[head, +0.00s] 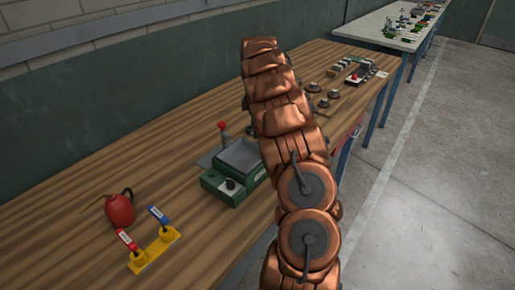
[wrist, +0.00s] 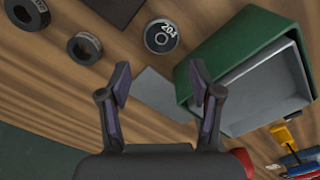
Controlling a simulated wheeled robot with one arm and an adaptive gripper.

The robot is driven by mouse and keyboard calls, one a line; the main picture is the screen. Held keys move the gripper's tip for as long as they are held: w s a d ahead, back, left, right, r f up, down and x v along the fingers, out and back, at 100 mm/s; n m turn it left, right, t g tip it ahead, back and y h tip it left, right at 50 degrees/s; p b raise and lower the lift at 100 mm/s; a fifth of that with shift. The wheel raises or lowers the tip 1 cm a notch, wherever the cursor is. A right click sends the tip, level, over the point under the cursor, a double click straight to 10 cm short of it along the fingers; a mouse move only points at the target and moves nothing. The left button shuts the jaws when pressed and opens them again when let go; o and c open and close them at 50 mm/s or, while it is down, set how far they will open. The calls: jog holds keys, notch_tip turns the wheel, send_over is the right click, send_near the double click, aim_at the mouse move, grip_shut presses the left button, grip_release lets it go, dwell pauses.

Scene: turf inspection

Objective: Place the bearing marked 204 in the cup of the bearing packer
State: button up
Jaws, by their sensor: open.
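In the wrist view a dark round bearing (wrist: 162,36) with a pale marked face reading 204 lies flat on the wooden bench. My gripper (wrist: 160,82) is open and empty. Its two fingers point toward the bench, with the bearing beyond the fingertips, apart from them. Two more dark rings lie to the left, one at the top left (wrist: 27,12) and one nearer (wrist: 84,48); the marking on the first is unreadable. I cannot make out the packer's cup for certain in either view. In the head view my arm hides my gripper and part of the bench.
A green box with a grey inside (wrist: 235,50) stands close right of my gripper; it also shows in the head view (head: 235,170). A grey plate (wrist: 160,92) lies between the fingers in the wrist view. A red oil can (head: 119,209) and yellow bracket (head: 155,250) stand nearer.

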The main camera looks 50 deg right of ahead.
aim_at(258, 143)
jog(key=shift+s+d+f+p, duration=0.2)
jog(key=shift+f+p, duration=0.6)
jog(key=shift+f, duration=1.1)
jog(key=shift+s+d+f+p, duration=0.15)
jog(key=shift+f+p, duration=0.65)
jog(key=shift+f, duration=1.05)
jog(key=shift+a+r, duration=0.1)
jog(key=c, duration=1.2)
